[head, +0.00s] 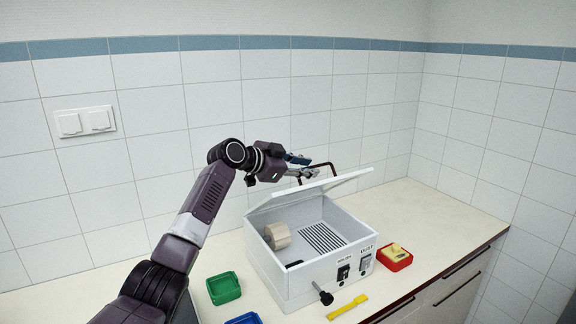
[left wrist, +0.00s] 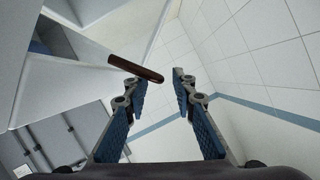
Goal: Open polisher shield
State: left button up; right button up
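The polisher (head: 300,280) is a white box on the counter with a beige polishing wheel (head: 278,236) inside. Its pale shield (head: 335,183) is tilted up above the box, and the inside shows below it. A dark handle (head: 330,168) stands at the shield; its brown bar also shows in the left wrist view (left wrist: 136,68). My left gripper (head: 308,166) is above the shield, close to the handle. Its blue-padded fingers (left wrist: 158,78) are apart, with the bar's end near the gap between the fingertips. I cannot tell whether they touch it. My right gripper is not in view.
A green tray (head: 224,289) and a blue tray (head: 244,319) are left of the polisher. A red tray (head: 395,259) with a yellow item is to its right. A yellow tool (head: 347,307) lies in front. The counter (head: 440,215) is clear at the right; the tiled wall stands behind.

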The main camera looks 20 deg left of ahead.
pick_arm(q)
jog(key=v, duration=1)
